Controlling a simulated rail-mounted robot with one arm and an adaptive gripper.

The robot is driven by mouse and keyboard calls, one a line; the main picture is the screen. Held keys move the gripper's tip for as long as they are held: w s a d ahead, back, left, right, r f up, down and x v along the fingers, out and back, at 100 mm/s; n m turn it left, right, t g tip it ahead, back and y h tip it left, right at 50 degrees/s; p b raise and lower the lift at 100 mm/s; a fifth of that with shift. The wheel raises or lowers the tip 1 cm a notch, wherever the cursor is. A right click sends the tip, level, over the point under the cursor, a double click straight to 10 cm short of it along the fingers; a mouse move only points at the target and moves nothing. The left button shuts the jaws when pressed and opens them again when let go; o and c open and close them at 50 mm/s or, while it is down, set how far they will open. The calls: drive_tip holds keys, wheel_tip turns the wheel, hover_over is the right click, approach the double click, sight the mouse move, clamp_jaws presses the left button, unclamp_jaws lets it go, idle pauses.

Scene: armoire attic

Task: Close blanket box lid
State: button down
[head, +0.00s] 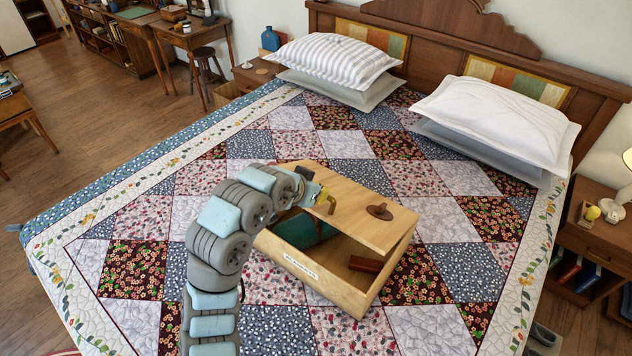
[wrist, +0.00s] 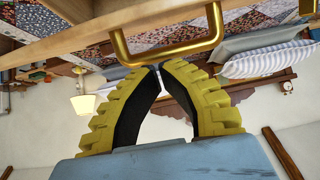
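The wooden blanket box (head: 312,285) stands on the bed with a small label on its front. Its flat wooden lid (head: 352,207) covers the back part, and a gap along the front shows the inside. I cannot tell whether the lid is tilted or slid back. A brass handle (head: 328,203) is at the lid's left part; it also shows close up in the wrist view (wrist: 168,54). My gripper (wrist: 158,67) has its yellow fingertips together, just below the handle bar in that view, with nothing seen between them. In the head view my gripper (head: 318,194) is beside the handle.
Pillows (head: 495,120) lie by the headboard (head: 440,45).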

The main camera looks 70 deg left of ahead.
drive_tip(key=shift+s+d+f+p, duration=0.2)
drive_tip(key=shift+s+f, duration=0.1)
drive_tip(key=shift+f, duration=0.3)
drive_tip(key=shift+s+d+f+p, duration=0.15)
drive_tip(key=shift+s+f+p, duration=0.1)
drive_tip(key=shift+f, duration=0.3)
drive_tip(key=shift+f, duration=0.1)
